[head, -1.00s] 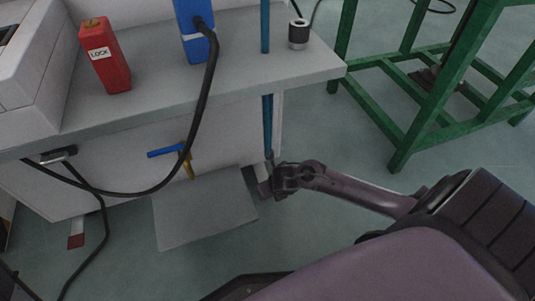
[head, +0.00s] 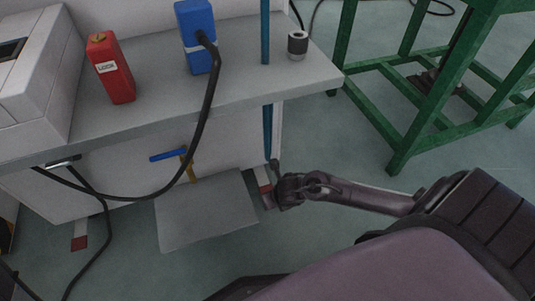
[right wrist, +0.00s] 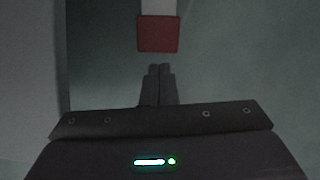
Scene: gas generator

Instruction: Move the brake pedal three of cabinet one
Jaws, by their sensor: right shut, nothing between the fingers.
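A pedal with a white arm and a red pad (right wrist: 159,34) lies ahead of my right gripper in the right wrist view. In the head view its red end (head: 265,188) shows beside the cabinet's lower right corner, partly hidden by my gripper. My right gripper (right wrist: 159,68) is shut and empty, its fingertips just short of the red pad in the picture. Whether they touch it I cannot tell. The right gripper also shows in the head view (head: 274,182), low beside the cabinet. My left gripper is not in view.
Another red-ended pedal (head: 80,242) sticks out at the cabinet's left. A grey plate (head: 205,215) juts out low in front. Black cables hang before the cabinet (head: 130,178). A green metal frame (head: 385,120) stands at the right. Floor between frame and cabinet is clear.

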